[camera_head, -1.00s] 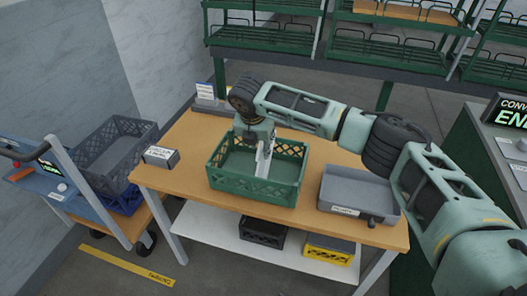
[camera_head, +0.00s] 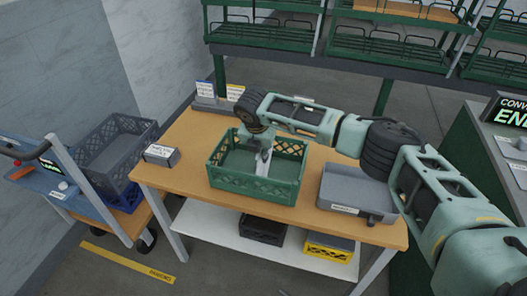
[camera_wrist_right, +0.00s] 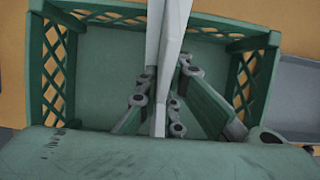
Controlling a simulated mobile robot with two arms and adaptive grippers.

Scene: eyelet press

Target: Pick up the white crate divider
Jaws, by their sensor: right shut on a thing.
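The white crate divider (camera_head: 265,161) is a thin upright panel inside the green crate (camera_head: 255,192), which stands on the wooden table. My right gripper (camera_head: 262,152) reaches down into the crate from above and is shut on the divider. In the right wrist view the divider (camera_wrist_right: 170,35) runs up the middle as a pale strip, with the fingers (camera_wrist_right: 162,98) on both sides of it. The green crate's walls (camera_wrist_right: 52,70) surround it there. Whether the divider touches the crate floor cannot be told. My left gripper is not in view.
A grey tray (camera_head: 345,187) stands right of the crate, partly under my right arm. A small labelled box (camera_head: 161,155) is on the table's left. A cart with a grey crate (camera_head: 115,150) stands at left. Green racks (camera_head: 285,45) are behind.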

